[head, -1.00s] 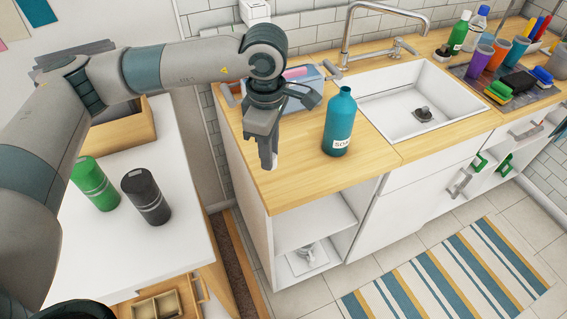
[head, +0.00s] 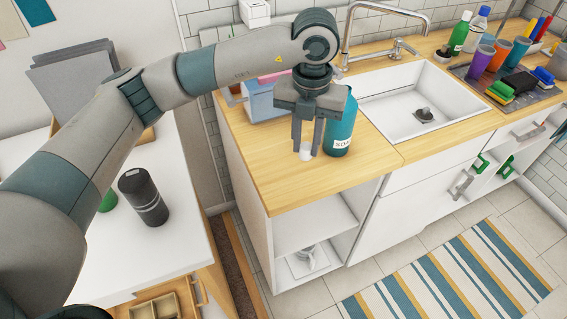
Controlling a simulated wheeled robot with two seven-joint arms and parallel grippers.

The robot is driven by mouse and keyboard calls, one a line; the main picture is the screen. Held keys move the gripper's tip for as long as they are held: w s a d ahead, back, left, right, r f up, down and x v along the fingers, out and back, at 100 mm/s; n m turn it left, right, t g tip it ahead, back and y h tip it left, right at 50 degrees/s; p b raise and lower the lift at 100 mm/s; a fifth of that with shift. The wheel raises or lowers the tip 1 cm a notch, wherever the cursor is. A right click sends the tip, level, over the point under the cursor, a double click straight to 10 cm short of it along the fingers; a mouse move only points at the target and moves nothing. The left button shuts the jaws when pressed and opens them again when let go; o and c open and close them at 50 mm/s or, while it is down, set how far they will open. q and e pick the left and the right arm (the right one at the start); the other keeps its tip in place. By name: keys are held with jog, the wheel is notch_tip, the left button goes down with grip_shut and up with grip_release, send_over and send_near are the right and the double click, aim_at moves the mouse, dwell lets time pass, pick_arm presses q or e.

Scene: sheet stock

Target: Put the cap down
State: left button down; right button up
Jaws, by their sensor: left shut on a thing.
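My left gripper (head: 307,150) is over the wooden counter (head: 280,185), fingers pointing down. It is shut on a small white cap (head: 305,151), which shows between the fingertips. I cannot tell whether the cap touches the counter. The teal soap bottle (head: 340,128) stands upright just right of the gripper, partly hidden behind it. Its neck and top are covered by my gripper. My right gripper is not in view.
A blue box (head: 262,101) stands behind the gripper. The sink (head: 425,100) is to the right. A black canister (head: 143,196) stands on the white table (head: 165,245) at left. The counter's front left part is clear.

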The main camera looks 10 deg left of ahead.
pick_arm(q)
jog(key=d+n, duration=0.1)
jog(key=n, duration=0.3)
jog(key=d+n, duration=0.2)
jog(key=n, duration=0.2)
jog(key=w+d+n, duration=0.1)
jog(key=d+n, duration=0.1)
jog(key=n, duration=0.2)
jog(key=shift+r+b, duration=0.25)
jog(key=shift+b, duration=0.15)
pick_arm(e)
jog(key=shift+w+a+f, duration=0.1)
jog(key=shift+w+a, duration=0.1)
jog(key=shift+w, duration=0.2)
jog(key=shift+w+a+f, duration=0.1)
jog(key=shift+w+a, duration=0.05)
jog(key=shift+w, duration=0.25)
pick_arm(q)
jog(key=shift+a, duration=0.1)
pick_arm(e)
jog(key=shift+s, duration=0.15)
